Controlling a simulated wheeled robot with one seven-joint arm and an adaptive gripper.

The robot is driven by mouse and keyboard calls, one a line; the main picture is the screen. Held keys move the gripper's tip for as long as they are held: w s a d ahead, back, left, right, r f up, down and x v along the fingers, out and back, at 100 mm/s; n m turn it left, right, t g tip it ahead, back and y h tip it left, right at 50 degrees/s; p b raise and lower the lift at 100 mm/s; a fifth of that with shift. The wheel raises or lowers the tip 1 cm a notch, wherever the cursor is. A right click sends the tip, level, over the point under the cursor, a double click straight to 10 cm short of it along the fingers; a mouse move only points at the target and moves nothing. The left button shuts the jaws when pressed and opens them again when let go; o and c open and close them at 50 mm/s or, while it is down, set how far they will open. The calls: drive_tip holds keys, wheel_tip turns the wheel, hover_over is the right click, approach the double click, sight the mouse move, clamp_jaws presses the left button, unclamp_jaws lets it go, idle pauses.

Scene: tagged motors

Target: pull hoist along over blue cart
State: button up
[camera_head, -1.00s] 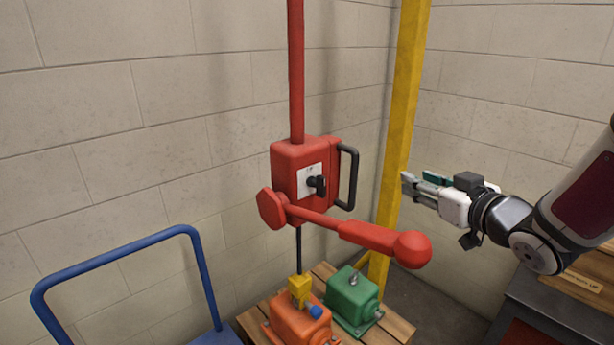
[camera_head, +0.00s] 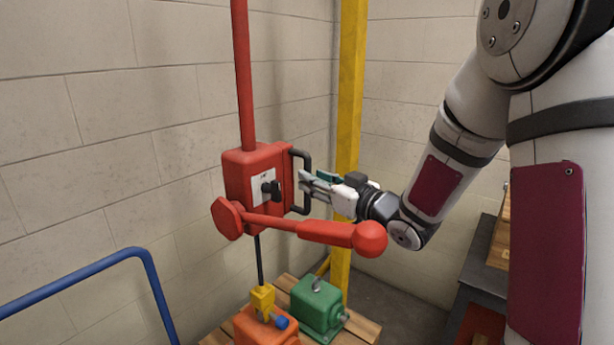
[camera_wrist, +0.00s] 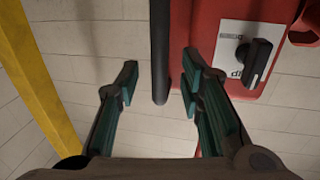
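The hoist is a red box (camera_head: 256,180) hanging on a red pole (camera_head: 242,75), with a black handle (camera_head: 307,186) on its right side and a red ball-ended lever (camera_head: 325,232) across its front. Below it, a dark rod leads to a yellow hook block (camera_head: 262,300) at the orange motor (camera_head: 262,328). My gripper (camera_head: 305,183) is at the handle. In the wrist view the gripper (camera_wrist: 160,80) is open, with the handle bar (camera_wrist: 160,45) between the fingertips and gaps on both sides. Only the blue rail (camera_head: 120,263) of the cart shows at lower left.
A green motor (camera_head: 318,303) sits right of the orange one on a wooden pallet (camera_head: 358,328). A yellow post (camera_head: 350,90) stands behind my gripper. Block walls close off the back. A dark bench (camera_head: 484,272) stands at right.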

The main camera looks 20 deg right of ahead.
sight(307, 207)
drive_tip(key=shift+x, duration=1.7)
clamp_jaws()
